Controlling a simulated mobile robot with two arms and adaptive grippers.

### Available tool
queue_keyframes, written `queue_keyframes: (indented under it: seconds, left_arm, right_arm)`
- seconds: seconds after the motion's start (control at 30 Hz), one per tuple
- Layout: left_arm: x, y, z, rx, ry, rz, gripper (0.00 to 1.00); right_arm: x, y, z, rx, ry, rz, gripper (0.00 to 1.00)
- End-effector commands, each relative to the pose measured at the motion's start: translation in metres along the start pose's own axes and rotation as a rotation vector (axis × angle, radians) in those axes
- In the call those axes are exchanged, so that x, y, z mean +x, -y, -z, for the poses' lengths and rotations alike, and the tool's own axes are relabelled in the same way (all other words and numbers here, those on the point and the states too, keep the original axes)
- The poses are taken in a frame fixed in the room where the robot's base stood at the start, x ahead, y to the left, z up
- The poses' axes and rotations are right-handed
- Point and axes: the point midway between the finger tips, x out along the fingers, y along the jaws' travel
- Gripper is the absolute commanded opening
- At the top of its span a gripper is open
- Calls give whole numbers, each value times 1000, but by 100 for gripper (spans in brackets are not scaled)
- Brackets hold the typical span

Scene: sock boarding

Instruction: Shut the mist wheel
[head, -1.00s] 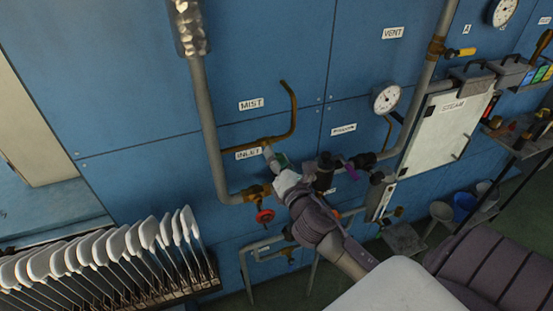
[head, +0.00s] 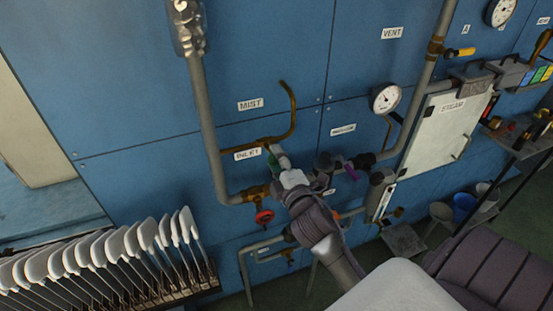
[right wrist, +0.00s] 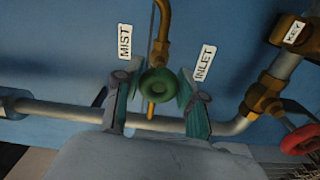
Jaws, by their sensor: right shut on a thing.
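The mist wheel is a small green handwheel (right wrist: 158,86) on a brass valve below the MIST label (head: 250,104). In the right wrist view it sits between the two green-padded fingers of my right gripper (right wrist: 157,97), which is shut on its rim. In the head view my right gripper (head: 276,160) is at the brass pipe beside the INLET label (head: 247,154), and its fingers largely hide the wheel. My left gripper is not in view.
A red handwheel (head: 264,217) sits on the pipe just below left, also at the right edge of the wrist view (right wrist: 301,138). A rack of white sock boards (head: 110,255) stands lower left. A gauge (head: 385,98) and white STEAM panel (head: 442,130) are to the right.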

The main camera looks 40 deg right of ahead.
Motion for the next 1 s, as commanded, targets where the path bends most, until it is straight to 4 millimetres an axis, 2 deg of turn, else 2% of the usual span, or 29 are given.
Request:
queue_keyframes:
  seconds: [0.4,1.0]
  left_arm:
    - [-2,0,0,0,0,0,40]
    - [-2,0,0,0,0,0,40]
  right_arm:
    - [0,2,0,263,1,2,5]
    - [0,2,0,335,1,2,5]
